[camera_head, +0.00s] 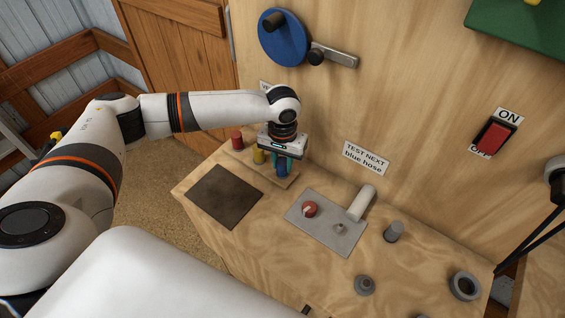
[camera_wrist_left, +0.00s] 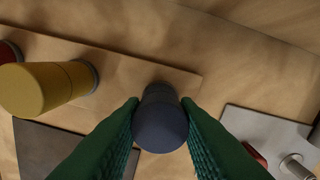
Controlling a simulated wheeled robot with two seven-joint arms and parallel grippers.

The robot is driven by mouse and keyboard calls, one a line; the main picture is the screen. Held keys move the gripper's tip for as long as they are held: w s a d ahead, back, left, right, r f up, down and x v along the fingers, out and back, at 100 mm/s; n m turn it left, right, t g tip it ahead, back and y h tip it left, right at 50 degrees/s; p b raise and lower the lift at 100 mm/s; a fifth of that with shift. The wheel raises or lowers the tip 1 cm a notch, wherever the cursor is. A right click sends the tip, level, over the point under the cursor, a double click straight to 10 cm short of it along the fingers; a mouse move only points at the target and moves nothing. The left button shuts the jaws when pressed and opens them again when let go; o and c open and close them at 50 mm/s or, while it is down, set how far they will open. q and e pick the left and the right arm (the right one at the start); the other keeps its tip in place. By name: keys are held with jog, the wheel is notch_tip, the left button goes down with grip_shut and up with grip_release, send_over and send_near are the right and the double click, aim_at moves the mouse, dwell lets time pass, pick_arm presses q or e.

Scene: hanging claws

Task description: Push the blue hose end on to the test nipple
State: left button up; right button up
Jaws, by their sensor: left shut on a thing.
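My left gripper (camera_head: 281,162) is over the wooden hose board at the back of the bench. In the left wrist view its green fingers (camera_wrist_left: 160,112) are shut on the blue hose end (camera_wrist_left: 160,122), one on each side. The blue hose end also shows in the head view (camera_head: 283,170), below the gripper. It appears upright at the board; whether its foot touches the board is hidden. The test nipple (camera_head: 339,227) is a small metal stub on the grey plate (camera_head: 325,240), to the right of the gripper; it also shows in the left wrist view (camera_wrist_left: 294,164).
A red hose end (camera_head: 237,141) and a yellow one (camera_head: 259,156) stand on the board (camera_head: 285,183). A red knob (camera_head: 310,208) and a white cylinder (camera_head: 362,203) are at the grey plate. A dark mat (camera_head: 225,195) lies left. A sign (camera_head: 366,158) reads "TEST NEXT blue hose".

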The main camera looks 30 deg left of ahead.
aim_at(280, 163)
pick_arm(q)
jog(key=shift+r, duration=0.4)
jog(key=r, duration=0.1)
jog(key=r+b, duration=0.1)
jog(key=shift+s+a+r, duration=0.1)
jog(key=shift+s+r, duration=0.2)
jog(key=shift+s, duration=0.1)
jog(key=s, duration=0.5)
jog(key=s+a+b, duration=0.1)
jog(key=s, duration=0.5)
jog(key=s+a+b, duration=0.1)
jog(key=s, duration=0.5)
jog(key=shift+a, duration=0.15)
jog(key=o, duration=0.3)
grip_shut()
jog(key=shift+r, duration=0.15)
